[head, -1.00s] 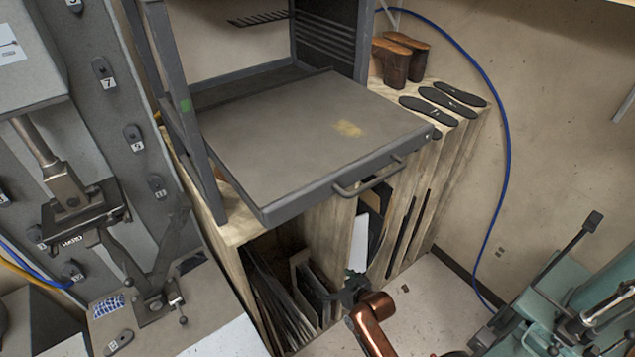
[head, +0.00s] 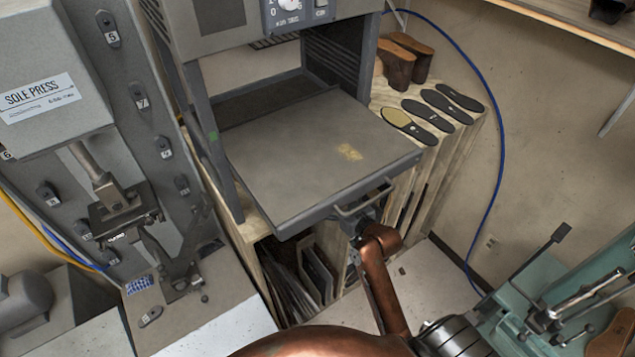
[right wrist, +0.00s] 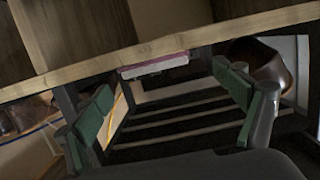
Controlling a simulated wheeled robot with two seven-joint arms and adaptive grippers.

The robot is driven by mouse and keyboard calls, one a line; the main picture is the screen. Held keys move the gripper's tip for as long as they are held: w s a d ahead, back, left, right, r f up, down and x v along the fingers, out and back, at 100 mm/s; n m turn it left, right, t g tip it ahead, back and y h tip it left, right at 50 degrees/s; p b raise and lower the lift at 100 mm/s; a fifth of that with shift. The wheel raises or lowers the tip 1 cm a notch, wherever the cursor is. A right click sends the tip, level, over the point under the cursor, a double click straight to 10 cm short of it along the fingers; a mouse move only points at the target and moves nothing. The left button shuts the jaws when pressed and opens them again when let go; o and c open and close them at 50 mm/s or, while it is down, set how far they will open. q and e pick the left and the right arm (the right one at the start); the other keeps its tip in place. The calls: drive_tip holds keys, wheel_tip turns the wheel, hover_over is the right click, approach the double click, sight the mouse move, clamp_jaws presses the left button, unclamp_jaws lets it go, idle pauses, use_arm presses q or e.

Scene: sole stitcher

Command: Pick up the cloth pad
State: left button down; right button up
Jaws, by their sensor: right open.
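No piece is clearly the cloth pad. A small blue-and-white patterned piece (head: 139,284) lies on the bench beside the sole press in the head view, and a flat yellowish patch (head: 349,152) shows on the grey tray; I cannot tell whether either is it. My right gripper (head: 368,213) is at the tray's front handle (head: 363,199), partly hidden by my arm; I cannot tell if they touch. In the right wrist view my right gripper (right wrist: 168,80) is open, its green-padded fingers wide apart. A pink-and-white item (right wrist: 155,67) shows beyond, between them. My left gripper is out of view.
The grey tray (head: 290,170) juts from the machine above a wooden rack (head: 270,272) of dark sheets. Several insoles (head: 437,112) and brown shoe forms (head: 400,62) sit right of it. The sole press (head: 50,90) stands left, a green machine (head: 560,290) right.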

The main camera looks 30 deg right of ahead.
drive_tip(key=x, duration=0.1)
drive_tip(key=p+x, duration=0.1)
drive_tip(key=x, duration=0.2)
drive_tip(key=shift+w+d+p, duration=0.25)
drive_tip(key=shift+p, duration=0.1)
drive_tip(key=shift+w+f, duration=0.15)
drive_tip(key=shift+w, duration=0.05)
drive_tip(key=shift+s, duration=0.1)
drive_tip(key=shift+c, duration=0.4)
drive_tip(key=c, duration=1.2)
